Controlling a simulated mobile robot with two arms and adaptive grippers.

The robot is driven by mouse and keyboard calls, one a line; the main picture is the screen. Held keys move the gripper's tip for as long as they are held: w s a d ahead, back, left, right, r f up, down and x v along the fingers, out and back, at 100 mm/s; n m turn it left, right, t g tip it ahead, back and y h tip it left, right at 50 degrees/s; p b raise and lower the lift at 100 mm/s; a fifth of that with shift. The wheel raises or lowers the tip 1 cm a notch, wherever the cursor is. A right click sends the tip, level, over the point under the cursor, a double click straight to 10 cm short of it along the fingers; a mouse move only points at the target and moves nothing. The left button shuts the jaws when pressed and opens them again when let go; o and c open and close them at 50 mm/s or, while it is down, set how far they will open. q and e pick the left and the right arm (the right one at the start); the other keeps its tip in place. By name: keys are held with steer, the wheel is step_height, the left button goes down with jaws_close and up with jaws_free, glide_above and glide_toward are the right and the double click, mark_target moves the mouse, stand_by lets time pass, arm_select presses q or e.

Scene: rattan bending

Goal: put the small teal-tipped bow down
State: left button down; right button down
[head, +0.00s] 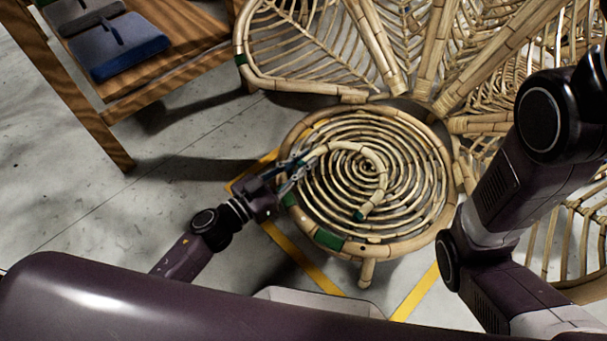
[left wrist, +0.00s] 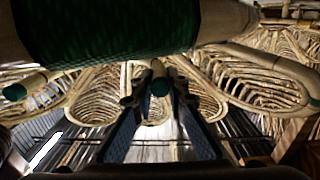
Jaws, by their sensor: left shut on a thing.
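The small bow (head: 375,161) is a curved pale rattan rod with a teal tip (head: 360,215). My left gripper (head: 289,178) is shut on its other end, at the left edge of the round rattan seat (head: 418,183). The bow arches over the seat's spiral; I cannot tell whether it touches it. In the left wrist view a teal rod end (left wrist: 160,87) shows between the two fingers of my left gripper (left wrist: 159,100). My right arm is at the right of the head view, its gripper out of sight.
Large rattan fan-shaped panels (head: 310,50) stand behind and right of the seat. A wooden table (head: 160,73) with a blue-grey item (head: 118,45) is at upper left. A green band (left wrist: 110,35) fills the top of the left wrist view. The floor at left is clear.

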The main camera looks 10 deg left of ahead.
arm_select(q)
steer(key=shift+f+b, duration=1.6)
steer(key=shift+f, duration=0.45)
steer(key=shift+f, duration=0.2)
steer(key=c, duration=1.9)
jaws_free()
steer(key=shift+r, duration=0.1)
steer(key=shift+r, duration=0.2)
steer(key=p+v, duration=0.5)
steer(key=v, duration=0.7)
